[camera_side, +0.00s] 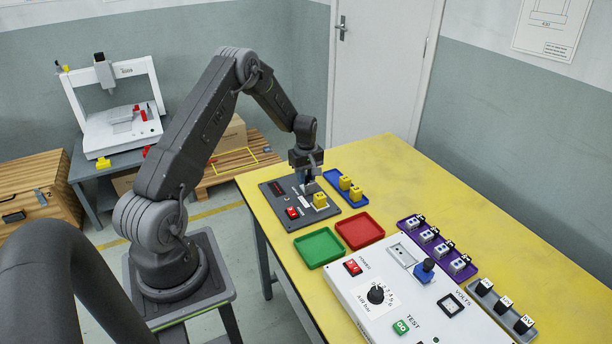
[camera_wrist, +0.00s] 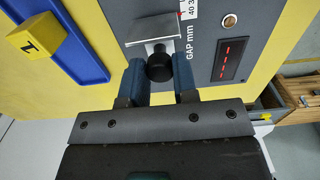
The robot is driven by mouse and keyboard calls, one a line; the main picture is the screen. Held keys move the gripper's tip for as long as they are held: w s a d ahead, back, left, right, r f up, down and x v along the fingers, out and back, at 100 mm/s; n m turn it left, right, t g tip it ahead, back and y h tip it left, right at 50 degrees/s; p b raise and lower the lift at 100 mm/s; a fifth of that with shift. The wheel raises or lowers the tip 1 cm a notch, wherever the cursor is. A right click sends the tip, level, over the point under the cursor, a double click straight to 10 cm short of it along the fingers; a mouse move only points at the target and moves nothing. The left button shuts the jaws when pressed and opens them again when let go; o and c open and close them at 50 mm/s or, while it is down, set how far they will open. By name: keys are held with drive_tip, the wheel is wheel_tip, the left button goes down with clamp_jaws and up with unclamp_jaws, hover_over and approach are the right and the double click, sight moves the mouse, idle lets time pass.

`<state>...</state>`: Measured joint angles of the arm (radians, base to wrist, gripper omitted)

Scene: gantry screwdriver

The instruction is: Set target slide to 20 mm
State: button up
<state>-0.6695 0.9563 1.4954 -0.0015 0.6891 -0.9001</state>
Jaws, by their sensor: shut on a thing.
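My gripper (camera_side: 306,184) is over the dark grey panel (camera_side: 272,188) on the yellow table in the side view. In the wrist view, my gripper's blue fingers (camera_wrist: 159,82) are shut on a black round knob (camera_wrist: 159,67). The knob sits at a metal slide plate (camera_wrist: 153,27). A white scale (camera_wrist: 187,8) is beside the plate, with 40 and part of another number visible near its cut-off end. The panel carries the label GAP mm (camera_wrist: 191,38) and a display (camera_wrist: 228,60) with red dashes. The slide's exact reading cannot be told.
A blue tray (camera_side: 334,175) with yellow blocks lies beside the panel. The panel also has a red switch (camera_side: 292,213) and a yellow block (camera_side: 320,200). Green (camera_side: 338,254) and red (camera_side: 378,229) trays and a white test box (camera_side: 350,292) stand nearer.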

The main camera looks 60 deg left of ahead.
clamp_jaws()
drive_tip(key=shift+d, duration=1.05)
drive_tip(key=o, duration=0.7)
unclamp_jaws()
drive_tip(key=shift+c, duration=0.2)
drive_tip(key=shift+r, duration=0.1)
wheel_tip(320, 180, up, 14)
drive_tip(key=shift+f, duration=0.2)
